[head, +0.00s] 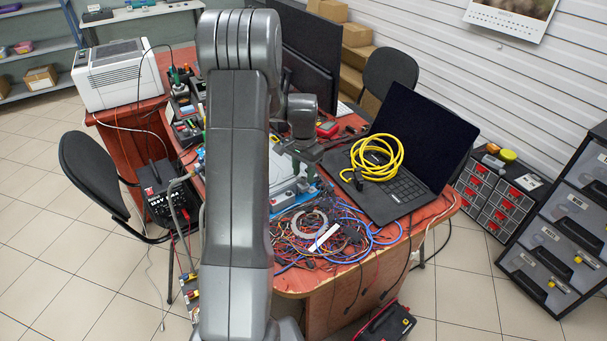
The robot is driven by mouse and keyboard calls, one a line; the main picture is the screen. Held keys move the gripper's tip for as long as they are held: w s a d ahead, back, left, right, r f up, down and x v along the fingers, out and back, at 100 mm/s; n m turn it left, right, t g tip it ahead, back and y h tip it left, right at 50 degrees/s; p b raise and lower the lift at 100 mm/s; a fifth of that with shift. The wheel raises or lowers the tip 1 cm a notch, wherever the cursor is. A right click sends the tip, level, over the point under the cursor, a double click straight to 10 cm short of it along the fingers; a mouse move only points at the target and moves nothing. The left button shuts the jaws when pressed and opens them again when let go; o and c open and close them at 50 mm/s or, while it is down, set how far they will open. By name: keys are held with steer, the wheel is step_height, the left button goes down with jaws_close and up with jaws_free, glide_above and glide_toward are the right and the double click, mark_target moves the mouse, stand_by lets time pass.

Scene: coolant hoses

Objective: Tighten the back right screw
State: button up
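My arm rises through the middle of the head view and hides much of the table. My gripper (308,155) is a small dark shape past the arm, low over the work area; I cannot tell whether it is open or shut. Beneath and left of it, a grey housing (284,178) with blue parts is partly hidden by the arm. No screw can be made out at this size, neither the back right one nor any other. I cannot tell whether the gripper touches the housing.
The red-brown table (420,221) is crowded. Tangled wires (330,238) lie in front of the housing. A laptop (408,190) with a coiled yellow cable (377,157) stands right. A white printer (120,75) and black power supply (168,190) are left. Tiled floor is free at front left.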

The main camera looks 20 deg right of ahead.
mark_target(303, 178)
step_height(303, 178, up, 13)
steer(key=shift+f, duration=0.15)
stand_by(0.4)
step_height(303, 178, down, 14)
steer(key=shift+r, duration=0.1)
stand_by(0.4)
